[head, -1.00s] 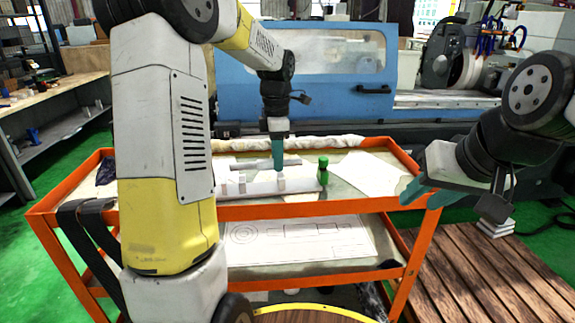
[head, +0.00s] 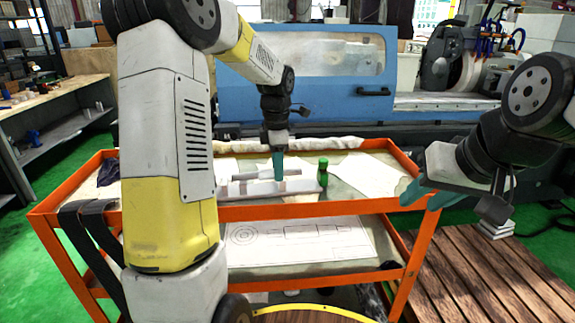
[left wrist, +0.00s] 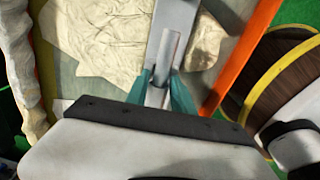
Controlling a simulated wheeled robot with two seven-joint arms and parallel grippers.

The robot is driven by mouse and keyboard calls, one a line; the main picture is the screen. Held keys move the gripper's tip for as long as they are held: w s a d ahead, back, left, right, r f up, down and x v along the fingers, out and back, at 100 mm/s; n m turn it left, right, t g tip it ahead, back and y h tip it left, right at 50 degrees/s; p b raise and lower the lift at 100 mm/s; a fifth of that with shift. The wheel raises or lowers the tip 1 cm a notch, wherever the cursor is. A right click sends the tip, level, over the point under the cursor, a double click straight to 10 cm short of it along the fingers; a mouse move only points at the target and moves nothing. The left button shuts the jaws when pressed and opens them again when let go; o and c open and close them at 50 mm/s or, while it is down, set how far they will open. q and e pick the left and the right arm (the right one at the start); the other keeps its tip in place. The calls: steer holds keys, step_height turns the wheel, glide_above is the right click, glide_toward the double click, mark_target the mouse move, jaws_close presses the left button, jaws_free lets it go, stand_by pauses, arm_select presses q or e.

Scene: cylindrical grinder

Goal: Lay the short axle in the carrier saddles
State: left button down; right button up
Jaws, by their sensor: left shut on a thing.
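The short axle (head: 250,175), a grey cylinder, is low along the pale carrier (head: 302,186) on the cart top. My left gripper (head: 279,170) points down and is shut on it. In the left wrist view the axle (left wrist: 169,52) lies lengthwise above the carrier (left wrist: 175,14), with the teal fingers (left wrist: 160,88) on either side. The saddles are mostly hidden by the axle and fingers, so I cannot tell whether the axle is fully seated. My right gripper (head: 426,194) is empty, its fingers apart, by the cart's right corner.
A green-handled tool (head: 323,171) stands just right of the carrier. The orange cart (head: 345,209) has a raised rim, with a pale sheet (head: 368,176) at the right of its top. The blue grinder (head: 245,95) stands behind.

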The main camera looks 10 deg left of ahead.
arm_select(q)
steer(key=c, duration=1.1)
jaws_free()
steer(key=shift+s+a+f, duration=0.1)
steer(key=shift+s+f, duration=0.1)
steer(key=shift+f, duration=0.85)
step_height(320, 180, up, 13)
steer(key=shift+s+d+r+m+t+h, duration=0.1)
steer(key=shift+s+d+m+t+h, duration=0.6)
steer(key=shift+s+m, duration=3.15)
steer(key=shift+s+d+f+m+t+h, duration=0.1)
steer(key=shift+s+m+t, duration=1.15)
steer(key=shift+s+m, duration=2.65)
steer(key=shift+s+d+r+m+t+h, duration=0.1)
steer(key=shift+s+d+m+t+h, duration=0.55)
steer(key=shift+s+m, duration=3.2)
steer(key=shift+s+a+n+t+y, duration=0.25)
steer(key=shift+s+n+t+y, duration=0.05)
steer(key=shift+y, duration=0.05)
